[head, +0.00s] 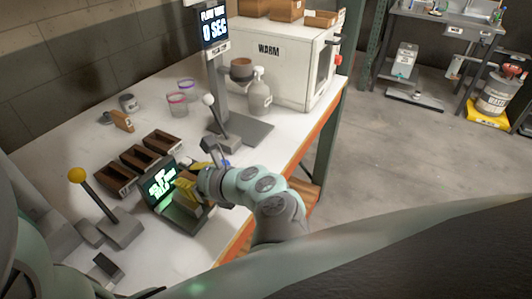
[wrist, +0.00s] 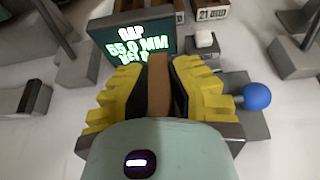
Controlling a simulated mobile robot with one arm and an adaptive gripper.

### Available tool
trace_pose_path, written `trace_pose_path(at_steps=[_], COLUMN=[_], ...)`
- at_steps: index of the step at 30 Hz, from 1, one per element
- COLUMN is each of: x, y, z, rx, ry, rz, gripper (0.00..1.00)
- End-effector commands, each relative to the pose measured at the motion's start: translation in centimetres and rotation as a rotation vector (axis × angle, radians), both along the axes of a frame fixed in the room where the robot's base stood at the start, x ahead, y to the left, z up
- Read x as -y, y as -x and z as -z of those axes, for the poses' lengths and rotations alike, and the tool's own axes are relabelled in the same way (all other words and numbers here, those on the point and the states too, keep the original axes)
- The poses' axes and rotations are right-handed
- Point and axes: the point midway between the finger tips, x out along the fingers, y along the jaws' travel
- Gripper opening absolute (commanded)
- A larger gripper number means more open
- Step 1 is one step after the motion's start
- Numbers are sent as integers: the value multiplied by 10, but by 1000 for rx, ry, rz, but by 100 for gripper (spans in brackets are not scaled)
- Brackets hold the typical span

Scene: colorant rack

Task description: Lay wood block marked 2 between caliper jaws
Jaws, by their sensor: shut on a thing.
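My gripper (wrist: 160,88) has yellow ribbed fingers and is shut on a brown wood block (wrist: 159,84). No number shows on the block's visible face. In the head view my gripper (head: 186,188) is at the caliper station, close in front of its lit screen (head: 160,181). The screen also shows in the wrist view (wrist: 132,40) and reads a gap of 55.0 mm. Grey parts show below and outside both fingers, with a blue knob (wrist: 257,96) at the right. The fingers hide most of the caliper jaws, so I cannot tell whether the block touches them.
Three brown trays (head: 142,158) lie behind the screen. Another wood block (head: 122,121) with an unreadable label stands near a grey mug (head: 128,103). A yellow-knobbed lever (head: 77,175) stands at the left, a white-knobbed lever (head: 208,100) behind. A white warmer box (head: 285,65) stands at the back.

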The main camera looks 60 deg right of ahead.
Motion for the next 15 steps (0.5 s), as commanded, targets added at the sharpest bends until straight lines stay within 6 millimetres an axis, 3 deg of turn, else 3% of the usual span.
trace_pose_path(at_steps=[4,5,10,15], x=[0,0,0,0], y=[0,0,0,0], z=[5,3,3,3], rx=[0,-1,0,0], ry=[0,0,0,-1], rz=[0,0,0,0], gripper=[0,22,40,41])
